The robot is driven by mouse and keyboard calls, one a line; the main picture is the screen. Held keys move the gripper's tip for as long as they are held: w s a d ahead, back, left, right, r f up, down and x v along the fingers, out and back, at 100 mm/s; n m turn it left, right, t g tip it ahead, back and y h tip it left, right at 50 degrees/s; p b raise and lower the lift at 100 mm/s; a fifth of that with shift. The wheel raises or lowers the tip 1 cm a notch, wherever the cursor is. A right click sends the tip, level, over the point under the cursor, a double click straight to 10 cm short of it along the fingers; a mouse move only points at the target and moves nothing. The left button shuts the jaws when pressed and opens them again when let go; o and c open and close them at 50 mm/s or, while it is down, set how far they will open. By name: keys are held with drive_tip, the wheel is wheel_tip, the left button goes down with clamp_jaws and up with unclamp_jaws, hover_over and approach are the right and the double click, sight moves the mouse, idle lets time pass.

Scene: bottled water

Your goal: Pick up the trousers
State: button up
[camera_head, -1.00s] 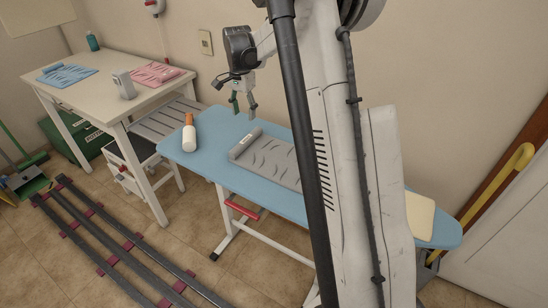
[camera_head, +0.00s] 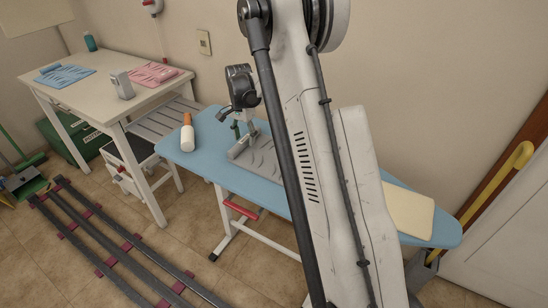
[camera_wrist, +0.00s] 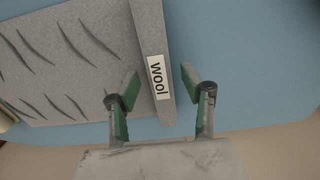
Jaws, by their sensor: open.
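A grey folded garment with dark crease marks, seemingly the trousers (camera_head: 262,160), lies on the blue ironing board (camera_head: 200,163). My arm hides its right part in the head view. In the wrist view the garment (camera_wrist: 75,60) has a raised edge bar with a white "wool" label (camera_wrist: 158,78). My gripper (camera_head: 243,130) is low over the garment's left end. In the wrist view my gripper (camera_wrist: 160,80) is open and empty. One green-padded finger is on the garment side of the bar, the other over the blue board. I cannot tell whether they touch.
A white bottle with an orange cap (camera_head: 188,135) stands left of the garment. A cream pad (camera_head: 408,212) lies on the board's right end. The white table (camera_head: 88,82) at left holds blue clothes (camera_head: 65,75), pink clothes (camera_head: 155,74) and a grey-white container (camera_head: 121,84).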

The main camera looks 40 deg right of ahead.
drive_tip(key=shift+f, duration=0.1)
drive_tip(key=shift+c, duration=0.4)
clamp_jaws()
